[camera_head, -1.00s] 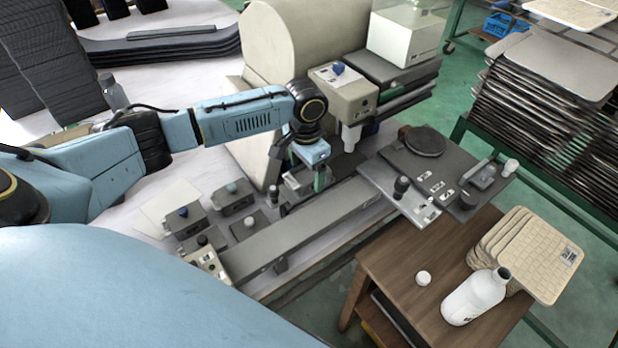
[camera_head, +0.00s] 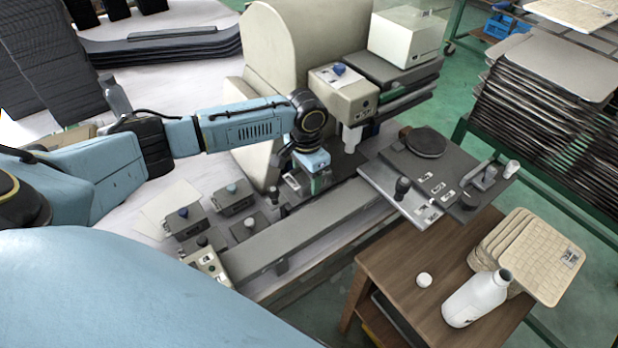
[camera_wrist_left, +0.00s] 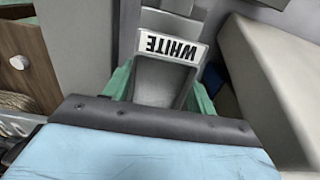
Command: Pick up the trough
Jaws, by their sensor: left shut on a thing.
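The trough (camera_wrist_left: 160,84) is a small grey open piece with a white label reading "WHITE", upside down in the left wrist view. In the head view the trough (camera_head: 292,181) sits low beside the machine, partly hidden by my gripper. My left gripper (camera_head: 316,184) points down at it. Its green fingers (camera_wrist_left: 160,92) are on both sides of the trough, shut on it. I cannot tell whether the trough is clear of the surface below. My right gripper is not in view.
A long grey beam (camera_head: 300,235) runs in front of the gripper. The beige machine (camera_head: 345,95) stands close behind it. Small grey boxes with knobs (camera_head: 233,198) sit at the left. A wooden table (camera_head: 400,275) holds a white bottle (camera_head: 475,298).

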